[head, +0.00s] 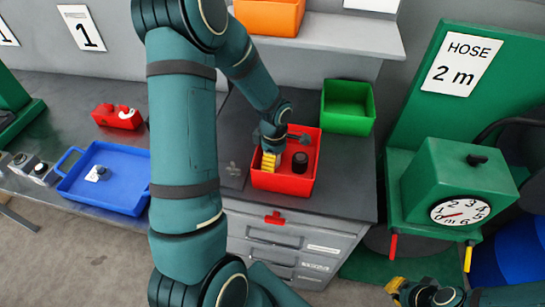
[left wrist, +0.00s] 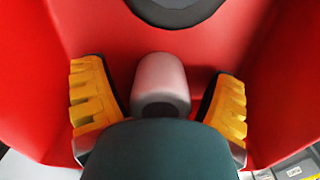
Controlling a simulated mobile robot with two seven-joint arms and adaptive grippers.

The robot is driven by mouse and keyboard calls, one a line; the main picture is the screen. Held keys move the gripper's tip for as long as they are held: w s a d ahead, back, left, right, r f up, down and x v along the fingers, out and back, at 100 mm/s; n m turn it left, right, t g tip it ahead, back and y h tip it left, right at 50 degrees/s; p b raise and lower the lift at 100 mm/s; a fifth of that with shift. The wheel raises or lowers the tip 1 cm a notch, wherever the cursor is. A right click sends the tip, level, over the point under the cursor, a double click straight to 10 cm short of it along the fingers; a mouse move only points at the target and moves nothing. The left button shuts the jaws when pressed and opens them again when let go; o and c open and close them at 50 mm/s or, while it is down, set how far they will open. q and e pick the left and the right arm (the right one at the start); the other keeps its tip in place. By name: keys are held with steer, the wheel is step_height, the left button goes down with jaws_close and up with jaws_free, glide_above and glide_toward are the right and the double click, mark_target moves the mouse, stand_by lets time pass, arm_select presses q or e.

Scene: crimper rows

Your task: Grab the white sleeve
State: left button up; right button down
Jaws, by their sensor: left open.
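The white sleeve (left wrist: 160,75), a small pale cylinder tinted pinkish-grey, is inside the red bin (head: 284,182). In the left wrist view it lies between the two yellow fingers of my left gripper (left wrist: 158,92), with a gap on each side. My left gripper is open and reaches down into the bin. In the head view its yellow fingers (head: 269,162) show at the bin's left side, and the sleeve is hidden there. My right gripper (head: 420,294) is at the bottom right edge, low and partly cut off; its opening is unclear.
A black round part (head: 299,162) stands in the red bin beside my left gripper. A green bin (head: 348,108) is behind it. A blue tray (head: 122,199) and a red holder (head: 117,117) are on the left bench. A green hose machine with a dial (head: 460,211) stands at right.

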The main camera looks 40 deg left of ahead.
arm_select(q)
steer(key=shift+f, duration=0.15)
steer(key=c, duration=1.3)
steer(key=shift+o, duration=0.2)
